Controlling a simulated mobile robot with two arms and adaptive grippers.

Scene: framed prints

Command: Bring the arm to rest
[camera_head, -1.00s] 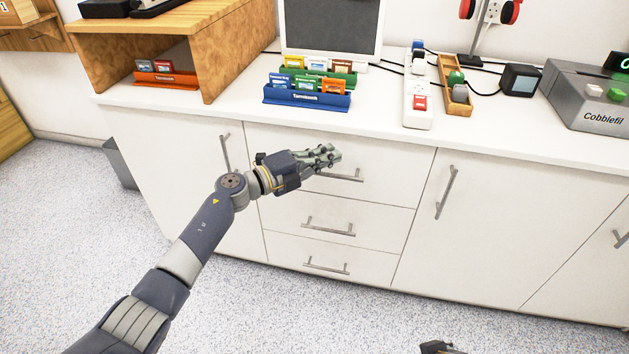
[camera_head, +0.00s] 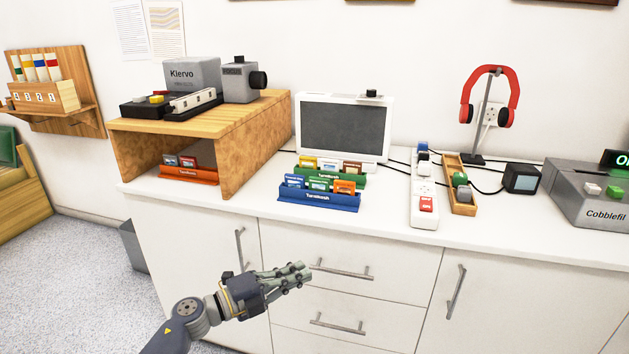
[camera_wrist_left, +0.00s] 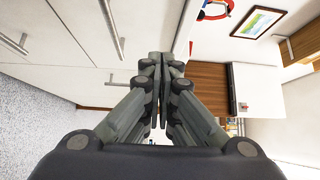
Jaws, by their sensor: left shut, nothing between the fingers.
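My left gripper (camera_head: 303,270) is in front of the white drawers, below the counter's front edge. Its fingers are together with nothing between them. In the left wrist view the closed fingers (camera_wrist_left: 159,70) fill the middle, with the white drawer fronts to their left. My left arm (camera_head: 180,325) comes in from the bottom left in the head view. My right gripper does not show in the current frames.
The white counter (camera_head: 385,225) carries a blue card holder (camera_head: 318,200), a wooden shelf box (camera_head: 245,150), a screen (camera_head: 345,130), a power strip (camera_head: 424,195) and a grey machine (camera_head: 590,195). Drawer handles (camera_head: 340,270) stick out near the gripper. Open floor (camera_head: 75,265) lies at left.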

